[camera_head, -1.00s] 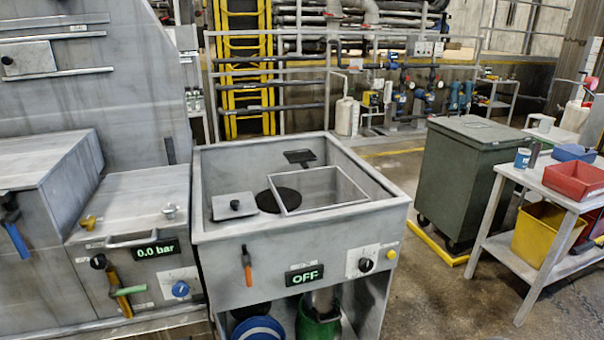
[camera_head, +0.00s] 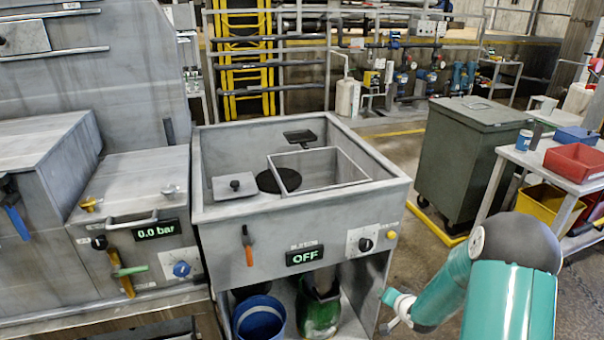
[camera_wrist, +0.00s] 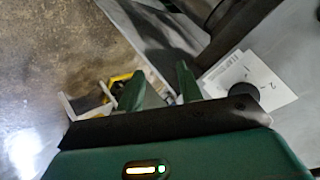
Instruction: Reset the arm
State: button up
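My teal arm shows at the lower right of the head view, in front of the steel compactor cabinet (camera_head: 330,225) and to its right. In the wrist view my gripper (camera_wrist: 159,78) has two green fingers standing apart, with nothing seen held between them. A black knob on a white plate (camera_wrist: 270,83) is just right of the fingers there. In the head view a similar black knob (camera_head: 364,245) sits on the cabinet front, beside a display reading OFF (camera_head: 304,256).
A green wheeled bin (camera_head: 465,160) stands behind the arm. A table with a red tray (camera_head: 575,165) is at the right. A blue bucket (camera_head: 260,320) and a green container (camera_head: 318,312) are under the cabinet. A panel reading 0.0 bar (camera_head: 157,230) is at the left.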

jog(key=s+a+r+n+g+h, duration=0.15)
jog(key=s+r, duration=0.35)
jog(key=r, duration=0.7)
jog(key=s+a+r+n+g+h, duration=0.15)
jog(key=s+r, duration=0.25)
jog(key=r, duration=0.8)
jog(key=s+a+r+n, duration=0.1)
jog(key=s+a+r, duration=0.1)
jog(key=s, duration=0.5)
jog(key=s+a+r+n+g+y, duration=0.1)
jog(key=s+a+r, duration=0.2)
jog(key=s+r, duration=0.2)
jog(key=s+a+r+n, duration=0.1)
jog(key=s+a+r, duration=0.2)
jog(key=s, duration=0.8)
jog(key=shift+r+g+y, duration=0.25)
jog(key=shift+g+y, duration=0.05)
